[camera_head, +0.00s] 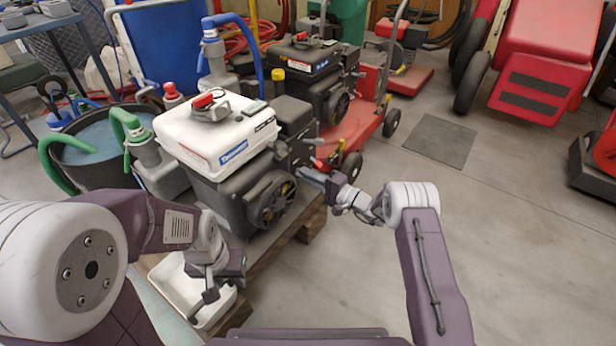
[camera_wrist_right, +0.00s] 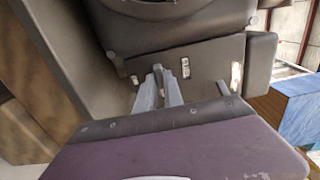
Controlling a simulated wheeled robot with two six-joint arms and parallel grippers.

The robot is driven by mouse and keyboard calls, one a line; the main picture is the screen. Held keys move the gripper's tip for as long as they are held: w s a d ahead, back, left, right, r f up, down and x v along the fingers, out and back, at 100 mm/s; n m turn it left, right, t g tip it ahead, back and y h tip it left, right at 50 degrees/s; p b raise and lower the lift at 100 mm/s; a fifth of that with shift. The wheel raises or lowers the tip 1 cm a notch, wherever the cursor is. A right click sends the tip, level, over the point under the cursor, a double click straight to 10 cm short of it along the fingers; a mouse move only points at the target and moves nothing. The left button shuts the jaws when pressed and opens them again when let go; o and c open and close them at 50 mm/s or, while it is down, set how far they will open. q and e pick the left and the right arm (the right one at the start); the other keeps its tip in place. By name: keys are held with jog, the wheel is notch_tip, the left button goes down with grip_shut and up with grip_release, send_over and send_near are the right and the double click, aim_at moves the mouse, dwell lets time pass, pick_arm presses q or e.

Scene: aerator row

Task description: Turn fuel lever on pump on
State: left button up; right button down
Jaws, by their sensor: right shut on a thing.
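The pump (camera_head: 215,140) has a white tank with a red cap on top and a dark engine body with a round finned cover. It stands on a wooden-edged bench. My right gripper (camera_head: 306,175) reaches the pump's right side from the right. In the right wrist view its narrow grey fingers (camera_wrist_right: 160,82) are close together at a dark panel (camera_wrist_right: 205,68) with small white marks. They are shut on the fuel lever, which is mostly hidden between them. My left gripper (camera_head: 222,288) points down over a white tray, away from the pump's levers; its finger gap is unclear.
The white tray (camera_head: 172,282) lies at the bench's near end. A second dark engine (camera_head: 310,75) on a red mower deck (camera_head: 350,130) stands behind the pump. A green-handled pump (camera_head: 155,165) and a water tub (camera_head: 60,130) are left. Open floor (camera_head: 520,230) lies right.

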jog(key=shift+m, duration=0.3)
jog(key=m+p, duration=0.1)
jog(key=m, duration=0.1)
jog(key=shift+r+m+p, duration=0.1)
jog(key=shift+m+p, duration=0.2)
jog(key=shift+m, duration=0.1)
jog(key=m+p, duration=0.2)
jog(key=m, duration=0.3)
jog(key=m+p, duration=0.1)
jog(key=m, duration=0.3)
jog(key=shift+m, duration=0.4)
jog(key=shift+m+p, duration=0.35)
jog(key=shift+m, duration=1.95)
jog(key=c, duration=1.5)
grip_release()
jog(key=shift+o, duration=0.2)
jog(key=shift+d, duration=0.1)
